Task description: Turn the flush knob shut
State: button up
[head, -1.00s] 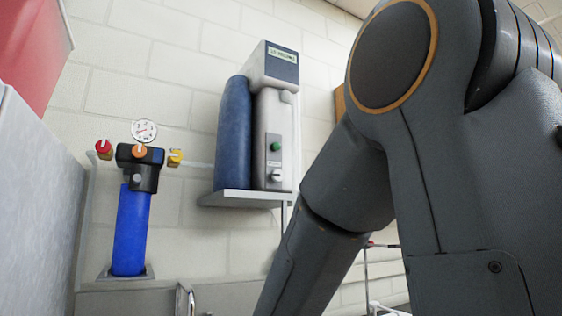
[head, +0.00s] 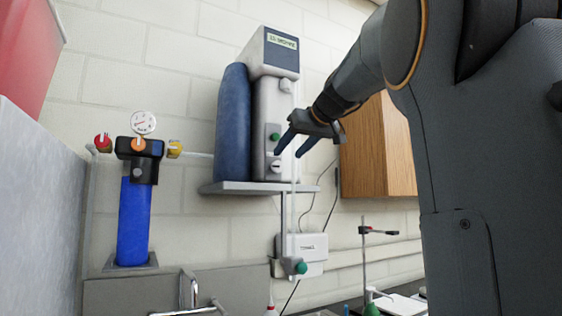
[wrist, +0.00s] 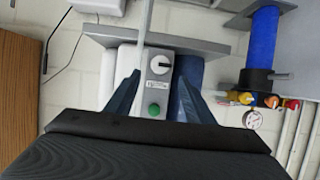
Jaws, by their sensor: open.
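The flush knob, a round white knob (head: 276,167) with a dark pointer mark, sits low on the grey panel of the white wall unit (head: 263,108). A green button (head: 275,137) is above it on the same panel. In the wrist view, which is upside down, the knob (wrist: 161,64) and the green button (wrist: 154,109) show between my fingers. My gripper (head: 288,154) is open and empty, its blue fingers pointing at the panel. The fingertips are in front of the panel near the knob, and I see no contact. The pointer lies roughly sideways in the wrist view.
The unit stands on a grey shelf (head: 228,188) beside a tall blue cylinder (head: 234,125). A blue filter (head: 133,225) with coloured knobs and a gauge is on the left. A wooden cabinet (head: 379,153) is at right, and a small white box (head: 309,254) hangs below.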

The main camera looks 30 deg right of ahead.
aim_at(279, 165)
jog(key=p+x, duration=0.2)
jog(key=x, duration=0.5)
jog(key=shift+w+f+p, duration=0.15)
jog(key=shift+f+p, duration=0.05)
jog(key=shift+p, duration=0.1)
jog(key=c, duration=1)
